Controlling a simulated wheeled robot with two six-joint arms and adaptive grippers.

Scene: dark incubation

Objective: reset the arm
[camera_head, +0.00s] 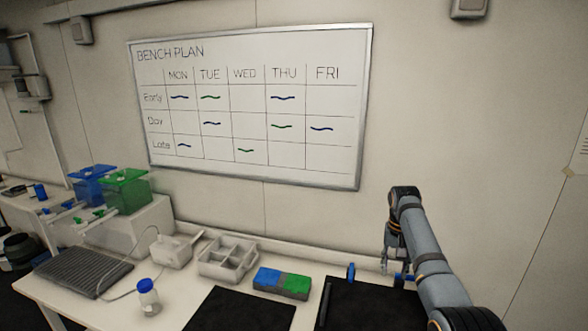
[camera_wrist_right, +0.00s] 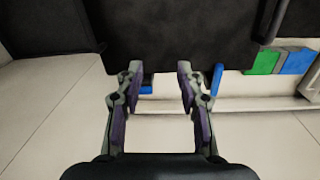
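My right arm comes in from the lower right in the head view, with its gripper (camera_head: 391,262) hanging down near the back edge of the bench. In the right wrist view the gripper (camera_wrist_right: 158,74) has its two fingers spread apart, with nothing between them. The fingers are above the bench near a black mat (camera_wrist_right: 190,45). Small blue parts show beside the fingers, one by the left finger (camera_wrist_right: 147,80) and one to the right of the right finger (camera_wrist_right: 217,78). My left gripper is in neither view.
The white bench (camera_head: 180,290) holds a dark mat (camera_head: 240,311), a blue-and-green block (camera_head: 281,283), a compartment tray (camera_head: 228,258), a blue-capped bottle (camera_head: 148,298) and a grey ribbed plate (camera_head: 83,272). Blue (camera_head: 90,187) and green (camera_head: 124,192) containers stand left. A whiteboard (camera_head: 250,110) hangs behind.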

